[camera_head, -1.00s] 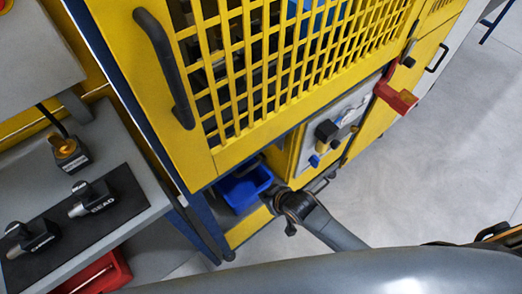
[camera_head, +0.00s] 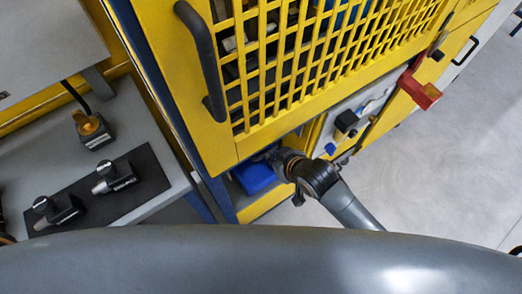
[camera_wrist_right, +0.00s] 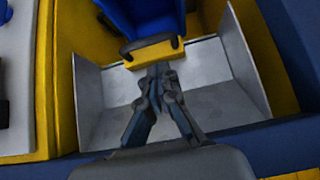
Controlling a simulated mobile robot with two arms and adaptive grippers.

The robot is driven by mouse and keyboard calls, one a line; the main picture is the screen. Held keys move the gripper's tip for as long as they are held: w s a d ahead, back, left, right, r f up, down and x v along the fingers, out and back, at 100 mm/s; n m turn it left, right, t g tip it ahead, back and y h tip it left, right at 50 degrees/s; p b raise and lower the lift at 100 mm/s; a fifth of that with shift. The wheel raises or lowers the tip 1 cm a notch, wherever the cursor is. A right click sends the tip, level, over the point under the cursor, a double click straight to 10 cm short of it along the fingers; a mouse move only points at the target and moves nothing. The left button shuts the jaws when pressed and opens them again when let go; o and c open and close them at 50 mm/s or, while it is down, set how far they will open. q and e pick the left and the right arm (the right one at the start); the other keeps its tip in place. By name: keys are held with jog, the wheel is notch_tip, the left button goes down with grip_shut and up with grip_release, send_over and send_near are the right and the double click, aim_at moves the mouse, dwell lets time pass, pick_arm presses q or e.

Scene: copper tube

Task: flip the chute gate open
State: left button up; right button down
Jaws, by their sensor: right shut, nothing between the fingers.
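In the right wrist view a blue chute (camera_wrist_right: 143,14) comes down from the top. Across its lower end is a yellow flap (camera_wrist_right: 150,43) with dark end pieces, which looks like the chute gate; I cannot tell for sure whether it is shut. My right gripper (camera_wrist_right: 158,70) is shut and empty, its tips just below the flap's lower edge; contact cannot be told. In the head view the right gripper (camera_head: 272,156) reaches under the yellow machine's lower edge, partly hidden, beside a blue part (camera_head: 255,178). My left gripper is not in view.
A grey metal tray (camera_wrist_right: 215,101) with raised side walls lies below the flap. The yellow mesh door (camera_head: 221,140) with its black handle stands above my right arm. A red lever (camera_head: 421,92) sticks out at right. A bench (camera_head: 150,136) with dark tools is at left.

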jog(key=x, duration=0.8)
jog(key=shift+w+a+f, duration=0.1)
jog(key=shift+w+f, duration=0.1)
jog(key=shift+f, duration=0.05)
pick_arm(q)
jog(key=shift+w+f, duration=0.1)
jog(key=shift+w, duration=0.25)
